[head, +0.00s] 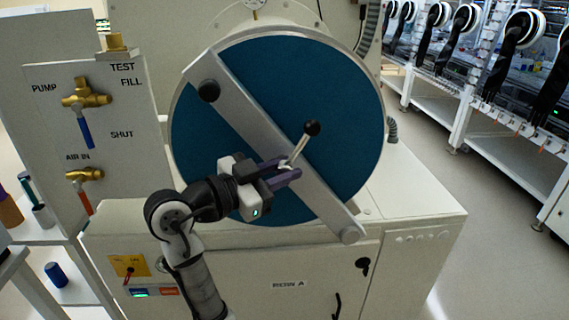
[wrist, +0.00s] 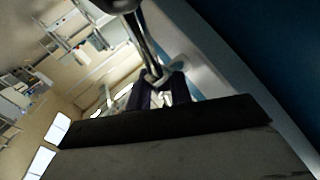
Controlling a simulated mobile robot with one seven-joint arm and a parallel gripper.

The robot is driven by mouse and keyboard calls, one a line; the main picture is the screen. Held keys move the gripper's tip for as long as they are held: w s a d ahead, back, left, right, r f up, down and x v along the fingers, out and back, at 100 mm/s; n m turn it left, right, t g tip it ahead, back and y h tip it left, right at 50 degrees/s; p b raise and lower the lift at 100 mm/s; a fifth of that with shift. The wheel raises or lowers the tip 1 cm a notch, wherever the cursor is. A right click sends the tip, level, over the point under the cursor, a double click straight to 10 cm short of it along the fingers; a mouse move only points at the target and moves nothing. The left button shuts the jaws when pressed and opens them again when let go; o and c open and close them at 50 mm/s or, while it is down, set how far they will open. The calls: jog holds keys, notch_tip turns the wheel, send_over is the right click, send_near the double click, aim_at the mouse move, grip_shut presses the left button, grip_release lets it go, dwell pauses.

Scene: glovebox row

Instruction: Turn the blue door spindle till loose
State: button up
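The large round blue door (head: 330,85) faces me, with a grey diagonal bar (head: 235,105) across it. The door's spindle has a slanted metal handle (head: 302,145) ending in a black ball knob (head: 312,128), near the door's middle. My gripper (head: 290,170) reaches in from the lower left, its purple fingers on either side of the handle's lower part, below the knob. The wrist view shows the handle (wrist: 148,50) running down between the fingertips (wrist: 157,82), which appear closed on it. The fingers hide the spindle's base.
A panel with brass valves (head: 85,97) and a blue lever (head: 86,133) stands at the left. The white cabinet (head: 410,215) is below the door. Gloveboxes with black gloves (head: 512,45) line the right, beyond clear floor (head: 440,180).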

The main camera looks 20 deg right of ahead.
jog(key=shift+d, duration=0.25)
grip_shut()
